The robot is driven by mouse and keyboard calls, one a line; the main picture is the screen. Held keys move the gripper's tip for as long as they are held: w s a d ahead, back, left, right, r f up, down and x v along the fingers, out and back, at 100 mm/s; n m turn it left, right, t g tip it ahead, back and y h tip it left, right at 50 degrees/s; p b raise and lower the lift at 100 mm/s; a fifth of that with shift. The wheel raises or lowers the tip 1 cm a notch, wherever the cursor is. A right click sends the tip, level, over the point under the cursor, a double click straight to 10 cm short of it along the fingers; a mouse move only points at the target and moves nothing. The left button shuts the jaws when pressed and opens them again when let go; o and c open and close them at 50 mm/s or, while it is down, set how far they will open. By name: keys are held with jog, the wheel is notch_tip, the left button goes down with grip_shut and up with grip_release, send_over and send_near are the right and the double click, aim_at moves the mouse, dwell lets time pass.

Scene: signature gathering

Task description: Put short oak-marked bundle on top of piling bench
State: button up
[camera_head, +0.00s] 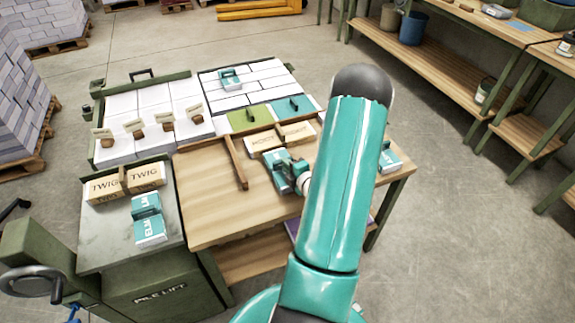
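The wooden bench (213,210) fills the middle of the view; I take it as the piling bench. My gripper (284,174) is low over its right half, at a teal and white bundle (273,156). My teal arm hides part of this area. Whether the fingers hold that bundle or are open cannot be made out. Its marking is not readable, and no oak mark can be read on any bundle. Another teal and white bundle (390,158) shows at the bench's right end, partly behind my arm.
Tan bundles (264,142) lie behind my gripper; a wooden divider (236,163) stands on the bench. Left, the grey pile lift (105,238) bears TWIG bundles (145,177) and ELM bundles (150,230). White stacks (245,80) lie behind. The bench's front left is bare.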

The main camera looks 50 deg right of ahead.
jog(key=o, duration=0.3)
jog(key=shift+s+r, duration=0.25)
jog(key=shift+s, duration=0.4)
jog(key=shift+w+f, duration=0.25)
jog(key=shift+w, duration=0.2)
jog(key=shift+s+r, duration=0.15)
jog(key=shift+s, duration=0.15)
jog(key=shift+w, duration=0.15)
jog(key=v, duration=1.2)
